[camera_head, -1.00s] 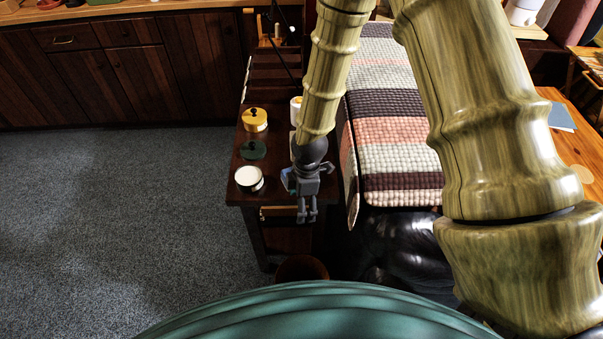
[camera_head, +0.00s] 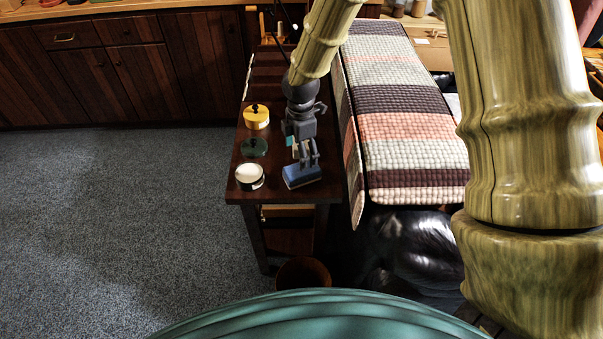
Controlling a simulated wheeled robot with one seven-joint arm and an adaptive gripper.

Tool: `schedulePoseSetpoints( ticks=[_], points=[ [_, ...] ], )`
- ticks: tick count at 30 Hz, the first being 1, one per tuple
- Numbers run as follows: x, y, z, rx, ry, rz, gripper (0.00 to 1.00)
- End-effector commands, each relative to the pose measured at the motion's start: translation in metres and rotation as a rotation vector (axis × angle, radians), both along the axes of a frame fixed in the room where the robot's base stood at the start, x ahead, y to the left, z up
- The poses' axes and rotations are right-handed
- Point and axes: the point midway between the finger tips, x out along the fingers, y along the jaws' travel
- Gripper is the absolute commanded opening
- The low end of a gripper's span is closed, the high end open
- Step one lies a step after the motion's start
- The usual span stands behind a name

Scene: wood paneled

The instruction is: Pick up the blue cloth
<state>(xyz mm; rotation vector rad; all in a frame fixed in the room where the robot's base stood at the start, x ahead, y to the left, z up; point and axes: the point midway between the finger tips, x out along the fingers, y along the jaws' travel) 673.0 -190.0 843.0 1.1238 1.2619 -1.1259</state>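The blue cloth (camera_head: 302,177) shows as a small blue block-like shape near the front edge of a dark wooden side table (camera_head: 240,190). My gripper (camera_head: 306,163) points down just behind the cloth in the picture, and its fingers overlap the cloth's upper edge. Two grey fingers show with a gap between them, and nothing is clearly held. Whether the fingertips touch the cloth cannot be told.
A yellow lidded pot (camera_head: 256,117), a dark green lidded pot (camera_head: 254,147) and a white-topped round tin (camera_head: 249,176) stand left of my gripper. A couch with a striped woven cover (camera_head: 405,130) borders the table on the right. A brown bin (camera_head: 303,272) stands below.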

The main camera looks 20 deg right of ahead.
Motion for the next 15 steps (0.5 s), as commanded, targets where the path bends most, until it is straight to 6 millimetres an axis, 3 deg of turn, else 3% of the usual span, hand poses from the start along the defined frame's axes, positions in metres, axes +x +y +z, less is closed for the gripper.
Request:
schedulePoseSetpoints(
  ticks=[4, 15],
  points=[
    [0.000, 0.000, -0.016, -0.001, 0.001, -0.001, 0.82],
    [-0.002, -0.001, -0.036, 0.000, 0.001, -0.001, 0.82]
  ],
)
